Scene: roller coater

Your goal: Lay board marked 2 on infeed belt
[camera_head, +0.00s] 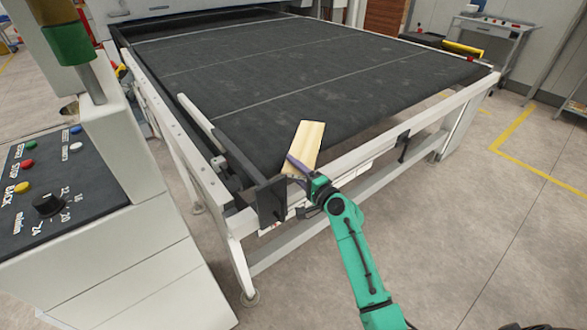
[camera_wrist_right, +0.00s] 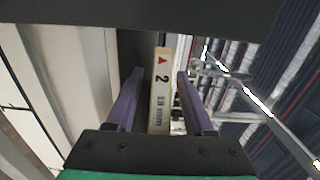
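The board marked 2 (camera_head: 308,143) is a pale wooden piece at the near front corner of the dark infeed belt (camera_head: 290,75). Its near end reaches the belt's front edge. I cannot tell whether it lies flat. In the right wrist view, its narrow edge (camera_wrist_right: 161,95) shows a red triangle and the number 2. My right gripper (camera_head: 297,167) is at the board's near end. Its purple fingers (camera_wrist_right: 160,75) stand either side of the board, with a narrow gap showing on each side, so it looks open around it. My left gripper is not in view.
A white frame rail (camera_head: 370,152) runs along the belt's front, with a dark bracket (camera_head: 270,200) at the near corner. A control panel (camera_head: 50,185) stands at the left. Most of the belt is bare. A grey trolley (camera_head: 490,40) stands at the back right.

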